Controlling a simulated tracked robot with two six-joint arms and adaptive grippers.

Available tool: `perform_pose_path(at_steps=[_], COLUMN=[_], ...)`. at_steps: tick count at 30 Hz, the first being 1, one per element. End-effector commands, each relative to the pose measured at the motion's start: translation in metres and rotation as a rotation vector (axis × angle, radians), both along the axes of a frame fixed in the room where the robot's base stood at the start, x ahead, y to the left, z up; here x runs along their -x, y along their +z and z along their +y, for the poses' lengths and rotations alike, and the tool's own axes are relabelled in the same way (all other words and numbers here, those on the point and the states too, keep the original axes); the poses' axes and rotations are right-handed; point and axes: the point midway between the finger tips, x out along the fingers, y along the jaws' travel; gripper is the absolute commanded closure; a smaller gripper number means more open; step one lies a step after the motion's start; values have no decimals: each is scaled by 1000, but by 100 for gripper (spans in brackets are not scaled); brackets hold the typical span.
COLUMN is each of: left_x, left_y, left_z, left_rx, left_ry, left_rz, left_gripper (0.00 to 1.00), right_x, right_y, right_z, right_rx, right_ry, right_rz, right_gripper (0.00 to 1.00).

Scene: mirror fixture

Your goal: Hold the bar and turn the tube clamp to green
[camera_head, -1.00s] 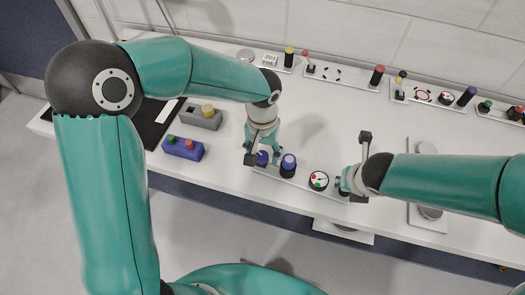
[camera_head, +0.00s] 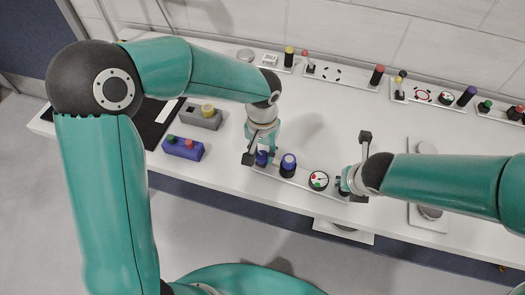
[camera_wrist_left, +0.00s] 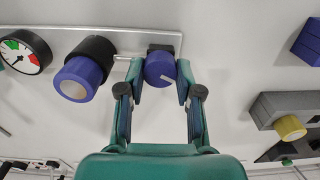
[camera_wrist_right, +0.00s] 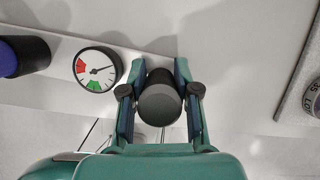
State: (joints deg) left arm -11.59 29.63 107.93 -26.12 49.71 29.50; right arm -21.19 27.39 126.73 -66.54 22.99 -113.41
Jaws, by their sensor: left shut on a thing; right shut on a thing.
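A blue knob with a white line (camera_wrist_left: 158,70) sits at one end of a pale plate (camera_head: 303,182); I take it as the tube clamp. My left gripper (camera_head: 259,150) is shut on it, one finger on each side in the left wrist view. A dark grey upright cylinder (camera_wrist_right: 160,98), seemingly the bar, stands at the plate's other end. My right gripper (camera_wrist_right: 160,92) is shut on it; the head view mostly hides it. A round gauge (camera_head: 319,180) sits between. In the right wrist view its needle points right, on white, away from the red and green sectors.
A second blue knob on a black base (camera_head: 288,163) stands close to my left gripper. A blue box (camera_head: 184,148) and a grey box with a yellow button (camera_head: 202,117) lie to the left. Several fixtures line the wall. White table is free behind the plate.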

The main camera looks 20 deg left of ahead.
Motion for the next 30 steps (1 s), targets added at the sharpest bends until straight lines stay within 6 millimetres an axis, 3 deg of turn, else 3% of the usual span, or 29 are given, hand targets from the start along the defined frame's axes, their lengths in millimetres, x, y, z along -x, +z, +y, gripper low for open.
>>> perform_pose_path(at_steps=[21,30], left_x=[0,0], left_y=[1,1], left_z=[-1,-1], left_rx=[1,0], left_ry=[-513,-655], left_rz=[-1,-1], left_gripper=[100,100], right_x=[0,0], right_y=[0,0], right_z=[0,0], right_rx=[0,0], right_ry=[0,0], right_rz=[-1,0], right_gripper=[100,100])
